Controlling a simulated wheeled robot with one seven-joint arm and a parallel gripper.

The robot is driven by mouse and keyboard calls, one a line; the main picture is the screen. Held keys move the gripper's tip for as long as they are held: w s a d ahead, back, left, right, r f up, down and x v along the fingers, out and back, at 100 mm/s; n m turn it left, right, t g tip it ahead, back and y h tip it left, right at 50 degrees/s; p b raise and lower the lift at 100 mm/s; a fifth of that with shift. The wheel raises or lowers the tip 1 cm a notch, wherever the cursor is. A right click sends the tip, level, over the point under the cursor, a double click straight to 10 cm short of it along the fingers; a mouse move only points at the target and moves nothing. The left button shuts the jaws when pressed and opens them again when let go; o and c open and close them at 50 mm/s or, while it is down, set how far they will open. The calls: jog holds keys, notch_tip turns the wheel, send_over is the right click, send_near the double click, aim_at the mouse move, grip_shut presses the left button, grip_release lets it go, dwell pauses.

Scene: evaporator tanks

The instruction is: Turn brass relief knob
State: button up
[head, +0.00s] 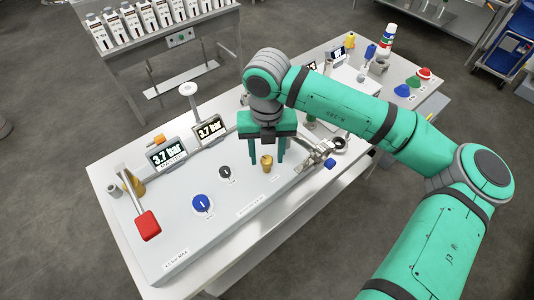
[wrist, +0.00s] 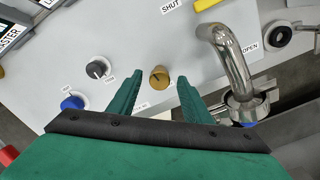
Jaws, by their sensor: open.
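The brass knob (head: 267,163) stands on the light grey panel (head: 222,237), right of the black knob. In the wrist view the brass knob (wrist: 159,76) shows a pale pointer line and lies beyond the fingertips, roughly midway between them. My gripper (head: 267,160) is green, open and empty, with its two fingers pointing down behind and to either side of the knob in the head view. The fingers also show in the wrist view (wrist: 160,82). I cannot tell whether either finger touches the knob.
A blue knob (head: 202,203), a black knob (head: 225,172) and a red-handled lever (head: 148,225) are left of the brass knob. A bent metal pipe (wrist: 229,55) stands close to the right finger. Two displays (head: 167,154) reading 3.7 bar stand at the panel's back.

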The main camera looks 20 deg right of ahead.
jog(key=shift+f, duration=0.15)
jog(key=c, duration=1.1)
jog(key=shift+o, duration=0.2)
jog(key=shift+n, duration=0.4)
jog(key=n, duration=0.6)
jog(key=shift+n, duration=0.3)
jog(key=n, duration=0.6)
jog(key=shift+n, duration=0.3)
